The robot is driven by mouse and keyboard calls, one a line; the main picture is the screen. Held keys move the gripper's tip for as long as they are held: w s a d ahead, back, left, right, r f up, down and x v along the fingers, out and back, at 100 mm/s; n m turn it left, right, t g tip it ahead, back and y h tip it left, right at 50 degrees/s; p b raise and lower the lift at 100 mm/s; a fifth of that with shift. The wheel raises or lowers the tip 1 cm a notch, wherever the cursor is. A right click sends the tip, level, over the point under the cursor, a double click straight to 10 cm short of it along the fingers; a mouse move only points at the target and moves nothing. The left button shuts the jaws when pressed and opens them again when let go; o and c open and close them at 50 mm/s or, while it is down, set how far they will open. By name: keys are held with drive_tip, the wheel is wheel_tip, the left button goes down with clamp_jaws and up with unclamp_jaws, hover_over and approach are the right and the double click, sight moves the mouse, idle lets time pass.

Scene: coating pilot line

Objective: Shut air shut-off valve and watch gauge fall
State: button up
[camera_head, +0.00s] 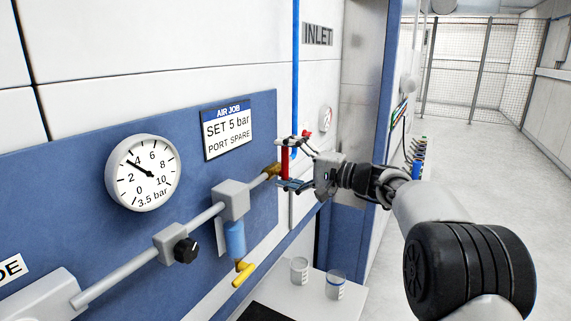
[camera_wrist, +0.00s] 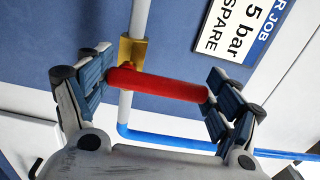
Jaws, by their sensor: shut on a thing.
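The air shut-off valve is a brass body (camera_head: 272,170) on a grey pipe, with a red lever (camera_head: 285,160). In the wrist view the red lever (camera_wrist: 158,84) lies crosswise to the pipe by the brass body (camera_wrist: 132,52). My gripper (camera_head: 287,164) has its fingers at the two ends of the lever and is shut on it. The round white gauge (camera_head: 143,172) hangs on the blue panel at left. Its needle points between 2 and 4, and its face reads "3.5 bar".
An "AIR JOB" sign (camera_head: 229,128) is above. A blue pipe (camera_head: 296,70) runs up the wall. Two cups (camera_head: 299,271) stand below. The floor at right is open.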

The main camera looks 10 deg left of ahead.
drive_tip(key=o, duration=1.4)
drive_tip(key=v, duration=1.2)
drive_tip(key=shift+r, duration=0.1)
drive_tip(key=shift+s, duration=0.1)
